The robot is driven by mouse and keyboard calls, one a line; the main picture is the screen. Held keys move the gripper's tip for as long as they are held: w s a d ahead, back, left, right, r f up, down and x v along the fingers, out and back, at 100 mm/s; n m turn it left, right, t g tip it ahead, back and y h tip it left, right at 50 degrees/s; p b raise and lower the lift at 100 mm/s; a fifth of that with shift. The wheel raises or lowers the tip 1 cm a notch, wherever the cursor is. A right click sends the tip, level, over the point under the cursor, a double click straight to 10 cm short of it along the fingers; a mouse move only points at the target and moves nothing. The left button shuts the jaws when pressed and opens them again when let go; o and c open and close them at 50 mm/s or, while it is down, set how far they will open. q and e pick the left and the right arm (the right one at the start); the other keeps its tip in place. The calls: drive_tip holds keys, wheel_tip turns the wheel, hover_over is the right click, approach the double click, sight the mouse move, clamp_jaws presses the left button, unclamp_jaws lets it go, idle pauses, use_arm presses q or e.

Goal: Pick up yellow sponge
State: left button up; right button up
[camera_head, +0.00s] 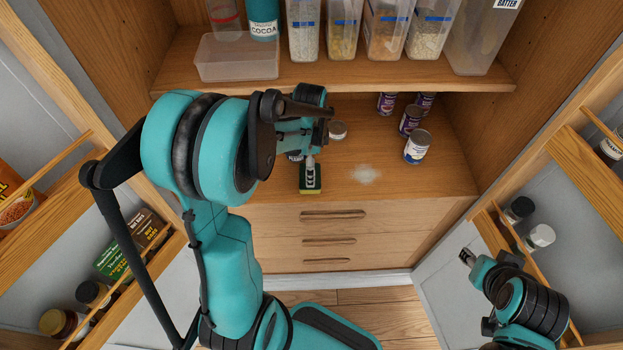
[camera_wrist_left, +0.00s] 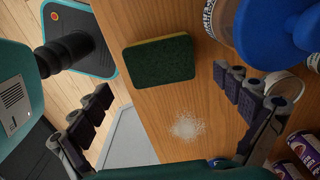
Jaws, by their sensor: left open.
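The yellow sponge (camera_head: 311,191) lies near the front edge of the cabinet's lower shelf. In the left wrist view the sponge (camera_wrist_left: 158,60) shows a dark green scouring top and a thin yellow edge, lying flat on the wood. My left gripper (camera_wrist_left: 163,85) is open, with its dark padded fingers spread on either side of the view and the sponge between and beyond them, not gripped. In the head view my left gripper (camera_head: 310,165) is over the sponge and partly covers it. My right gripper (camera_head: 467,258) is low at the right, away from the sponge; its jaws are too small to judge.
White powder (camera_head: 365,174) lies right of the sponge. Cans (camera_head: 417,146) stand farther right and behind. A jar with a blue part (camera_wrist_left: 275,35) is close to the sponge. An upper shelf (camera_head: 350,78) with containers overhangs. Open door racks (camera_head: 540,240) flank both sides.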

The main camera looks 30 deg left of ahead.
use_arm(q)
wheel_tip(320, 180, down, 5)
drive_tip(key=shift+f+b, duration=0.1)
drive_tip(key=shift+b, duration=0.55)
drive_tip(key=c, duration=0.7)
